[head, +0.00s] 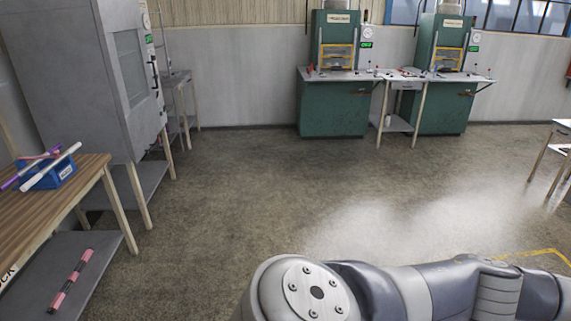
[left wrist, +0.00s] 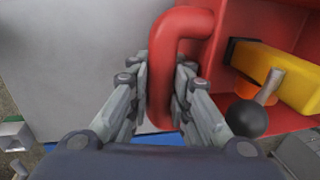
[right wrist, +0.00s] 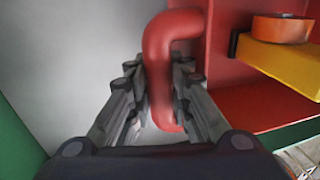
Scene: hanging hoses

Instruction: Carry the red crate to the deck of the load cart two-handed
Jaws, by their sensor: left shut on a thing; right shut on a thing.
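The red crate (left wrist: 290,18) shows only in the two wrist views, each time as part of its inside and one end. In the left wrist view the fingers of my left gripper (left wrist: 160,78) stand on both sides of a red tubular handle (left wrist: 184,20) and are shut on it. In the right wrist view my right gripper (right wrist: 155,80) is shut the same way on another red handle (right wrist: 172,26) of the crate (right wrist: 223,45). A yellow object (left wrist: 285,78) lies in the crate, with a dark ball-ended part (left wrist: 246,118) near it. I cannot make out the load cart or its deck.
In the head view a wooden bench (head: 60,195) with a blue bin (head: 48,172) stands at the left beside a grey cabinet (head: 85,75). Green workstations (head: 333,108) line the back wall. The middle floor (head: 260,185) is clear. A table (head: 548,150) is at the right edge.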

